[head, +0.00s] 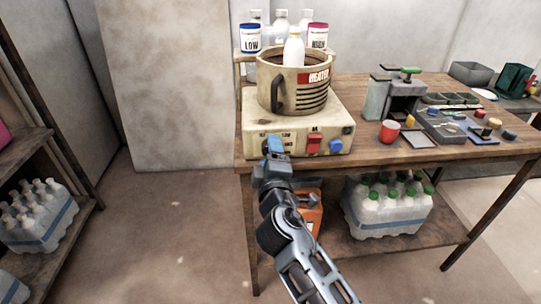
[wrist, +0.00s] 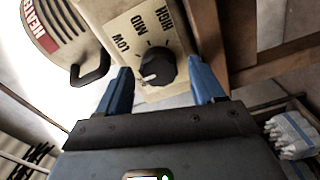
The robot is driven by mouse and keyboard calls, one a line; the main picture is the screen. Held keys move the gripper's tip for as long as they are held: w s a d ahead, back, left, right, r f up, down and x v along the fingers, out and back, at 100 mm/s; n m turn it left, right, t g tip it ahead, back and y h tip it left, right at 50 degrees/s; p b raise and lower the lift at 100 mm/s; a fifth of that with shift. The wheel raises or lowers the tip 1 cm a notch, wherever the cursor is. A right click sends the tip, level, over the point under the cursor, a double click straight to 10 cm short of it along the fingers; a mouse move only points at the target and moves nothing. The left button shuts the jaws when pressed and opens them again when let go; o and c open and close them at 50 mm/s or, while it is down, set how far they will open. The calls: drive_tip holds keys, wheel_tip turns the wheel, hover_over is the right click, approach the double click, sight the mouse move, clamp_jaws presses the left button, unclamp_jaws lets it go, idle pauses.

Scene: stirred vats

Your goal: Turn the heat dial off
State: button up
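The heat dial (wrist: 157,67) is a round black knob with a white mark, on the cream front panel of the heater (head: 256,112). The labels LOW, MID and HIGH curve around it in the wrist view. The white mark points to the lower left in that view, away from MID and HIGH. My gripper (wrist: 162,88) is open, with one blue finger on each side of the dial; I cannot tell whether they touch it. In the head view my gripper (head: 274,146) is at the panel's left part and hides the dial.
A pot marked HEATER (head: 285,85) with a white bottle (head: 294,47) in it stands on top. A red switch (head: 314,143) and blue knob (head: 335,146) sit right of the dial. A red cup (head: 390,131) and equipment are on the table.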

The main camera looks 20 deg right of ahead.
drive_tip(key=shift+s, duration=0.1)
drive_tip(key=v, duration=0.7)
drive_tip(key=shift+s+b, duration=0.3)
drive_tip(key=shift+b, duration=0.15)
drive_tip(key=shift+a, duration=0.1)
drive_tip(key=s+f+m+g+y, duration=0.1)
drive_tip(key=s+f+m+y, duration=0.3)
drive_tip(key=s, duration=0.8)
drive_tip(key=s+f+g+y, duration=0.1)
drive_tip(key=s+f, duration=0.4)
drive_tip(key=s, duration=0.6)
drive_tip(key=s+d+r+m, duration=0.1)
drive_tip(key=s+r+m, duration=0.1)
drive_tip(key=s, duration=0.4)
drive_tip(key=s+r+m+p, duration=0.1)
drive_tip(key=s+r+m, duration=0.2)
drive_tip(key=s, duration=0.3)
drive_tip(key=s+d+r+m, duration=0.1)
drive_tip(key=s+r+m, duration=0.1)
drive_tip(key=s+r, duration=0.3)
drive_tip(key=shift+s+d+m+y, duration=0.3)
drive_tip(key=shift+s, duration=0.75)
